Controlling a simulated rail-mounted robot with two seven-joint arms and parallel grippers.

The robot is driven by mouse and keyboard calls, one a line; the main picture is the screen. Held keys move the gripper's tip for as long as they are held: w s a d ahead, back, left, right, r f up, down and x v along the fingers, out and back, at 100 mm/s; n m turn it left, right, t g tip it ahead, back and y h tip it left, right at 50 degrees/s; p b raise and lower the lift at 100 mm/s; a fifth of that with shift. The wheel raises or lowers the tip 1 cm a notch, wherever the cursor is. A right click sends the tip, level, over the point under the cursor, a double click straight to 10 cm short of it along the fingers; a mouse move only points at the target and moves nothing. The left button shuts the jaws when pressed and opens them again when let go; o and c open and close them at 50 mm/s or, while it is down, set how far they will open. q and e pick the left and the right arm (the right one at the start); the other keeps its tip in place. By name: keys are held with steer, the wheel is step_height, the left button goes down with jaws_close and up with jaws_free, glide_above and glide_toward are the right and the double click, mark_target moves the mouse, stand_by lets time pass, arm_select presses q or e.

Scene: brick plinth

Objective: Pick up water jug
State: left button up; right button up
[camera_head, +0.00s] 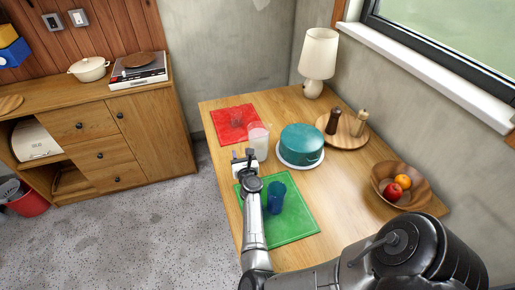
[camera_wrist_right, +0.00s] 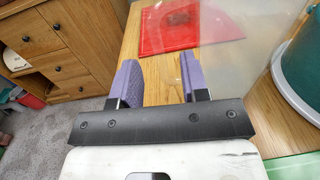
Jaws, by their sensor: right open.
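The water jug (camera_head: 258,141) is clear and upright on the wooden table, between the red mat and the teal pot. It also shows in the right wrist view as a large see-through shape (camera_wrist_right: 232,50) at the upper right, very close to the camera. My right gripper (camera_head: 245,157) is just to the near left of the jug. In the right wrist view its two purple fingers (camera_wrist_right: 159,80) are apart with nothing between them. I cannot tell whether a finger touches the jug. My left gripper is not in view.
A blue cup (camera_head: 277,198) stands on the green mat (camera_head: 297,224) beside my right arm. The teal pot (camera_head: 302,144) is right of the jug. A fruit bowl (camera_head: 413,200) and lamp (camera_head: 318,58) stand farther off.

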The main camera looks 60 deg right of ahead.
mark_target(239, 149)
steer(key=b+x, duration=0.1)
steer(key=x, duration=0.4)
steer(key=shift+w+d, duration=0.1)
steer(key=shift+c, duration=0.3)
jaws_close()
stand_by(1.0)
steer(key=shift+r, duration=0.15)
